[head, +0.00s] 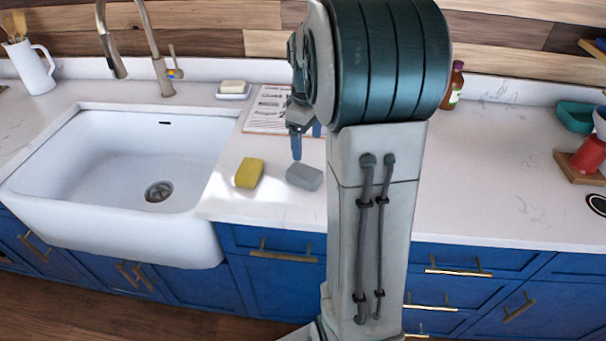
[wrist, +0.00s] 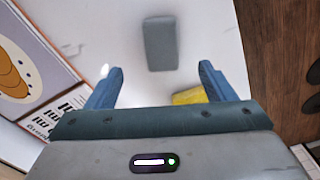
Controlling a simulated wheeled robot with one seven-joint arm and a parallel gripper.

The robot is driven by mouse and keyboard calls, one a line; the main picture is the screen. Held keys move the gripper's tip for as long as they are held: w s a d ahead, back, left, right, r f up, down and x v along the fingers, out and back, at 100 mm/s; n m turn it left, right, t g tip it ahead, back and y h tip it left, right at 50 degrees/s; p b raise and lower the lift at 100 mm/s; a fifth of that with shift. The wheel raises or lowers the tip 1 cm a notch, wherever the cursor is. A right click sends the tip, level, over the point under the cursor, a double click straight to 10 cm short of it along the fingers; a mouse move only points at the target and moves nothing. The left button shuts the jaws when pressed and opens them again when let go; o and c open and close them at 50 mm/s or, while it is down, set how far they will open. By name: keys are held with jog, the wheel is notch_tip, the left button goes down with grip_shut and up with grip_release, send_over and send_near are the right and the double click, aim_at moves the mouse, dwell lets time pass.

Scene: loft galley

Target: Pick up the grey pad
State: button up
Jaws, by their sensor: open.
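The grey pad (head: 304,176) lies flat on the white countertop, right of the yellow sponge (head: 249,172) and near the counter's front edge. In the wrist view the grey pad (wrist: 160,43) lies ahead of the fingertips, between their lines and apart from them. My gripper (head: 304,150) is above the counter, just behind the pad in the head view. In the wrist view my gripper (wrist: 161,82) is open, with nothing between its two blue fingers. The yellow sponge (wrist: 190,96) shows by the right finger, partly hidden by my gripper.
A white sink (head: 120,160) with a tap is at the left. A printed sheet (head: 268,108) lies behind the pad, and a soap dish (head: 233,94) stands near it. A brown bottle (head: 453,87) stands behind my arm.

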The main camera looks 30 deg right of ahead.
send_over(304, 171)
jog(key=f, duration=0.5)
jog(key=shift+s+d+f, duration=0.2)
jog(key=shift+s+f, duration=0.05)
jog(key=shift+w+a+f+p, duration=0.1)
jog(key=shift+f+p, duration=0.25)
jog(key=shift+f, duration=1.05)
jog(key=shift+w+a+f+p, duration=0.1)
jog(key=shift+f+p, duration=0.2)
jog(key=shift+f, duration=1.1)
jog(key=c, duration=1.1)
jog(key=shift+r, duration=0.1)
jog(key=shift+r, duration=0.5)
notch_tip(304, 171, up, 3)
jog(key=shift+w+f+b, duration=0.1)
jog(key=shift+b, duration=0.35)
jog(key=s+d+r, duration=0.1)
jog(key=s+r, duration=0.1)
jog(key=s, duration=0.1)
jog(key=s+d+r+b, duration=0.1)
jog(key=s+d+r, duration=0.1)
jog(key=s, duration=0.2)
jog(key=s+d+r, duration=0.2)
jog(key=s+r, duration=0.1)
jog(key=shift+s+b, duration=0.35)
jog(key=shift+s, duration=0.05)
